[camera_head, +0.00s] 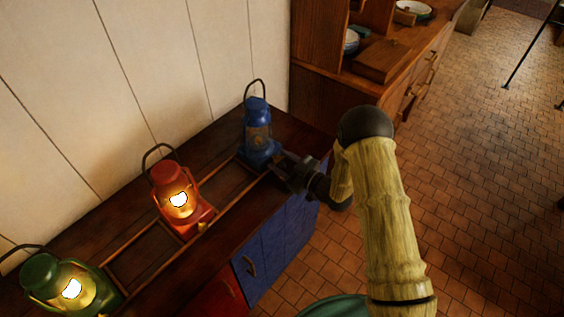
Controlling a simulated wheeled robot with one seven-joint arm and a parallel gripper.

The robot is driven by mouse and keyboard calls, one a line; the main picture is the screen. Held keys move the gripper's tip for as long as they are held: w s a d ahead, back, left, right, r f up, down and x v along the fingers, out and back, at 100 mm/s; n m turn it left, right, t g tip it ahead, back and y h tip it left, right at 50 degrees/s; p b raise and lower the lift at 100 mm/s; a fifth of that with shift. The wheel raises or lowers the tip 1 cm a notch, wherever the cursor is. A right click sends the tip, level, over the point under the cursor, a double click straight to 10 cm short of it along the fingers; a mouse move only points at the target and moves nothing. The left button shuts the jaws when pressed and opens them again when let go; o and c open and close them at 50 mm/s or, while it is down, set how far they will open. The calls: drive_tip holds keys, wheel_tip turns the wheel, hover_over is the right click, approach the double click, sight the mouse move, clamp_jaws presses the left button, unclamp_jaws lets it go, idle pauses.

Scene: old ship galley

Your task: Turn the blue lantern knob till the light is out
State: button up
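The blue lantern (257,130) stands upright at the far end of a dark wooden counter (222,128), its handle raised. Its glass looks dark, with no bright flame showing, unlike the other lanterns. My gripper (277,164) is at the lantern's base on the right side, close to or touching it. The knob is hidden by my gripper or too small to make out. I cannot tell whether the fingers are open or shut on it.
A lit red lantern (178,192) and a lit green lantern (62,286) stand in the same row, within a low wooden rail frame (150,262). A wooden cabinet (318,101) with dishes stands behind the counter. Tiled floor (480,160) is open at right.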

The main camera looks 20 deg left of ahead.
drive_tip(key=b+v, duration=0.2)
drive_tip(key=v, duration=1.5)
drive_tip(key=shift+d, duration=0.2)
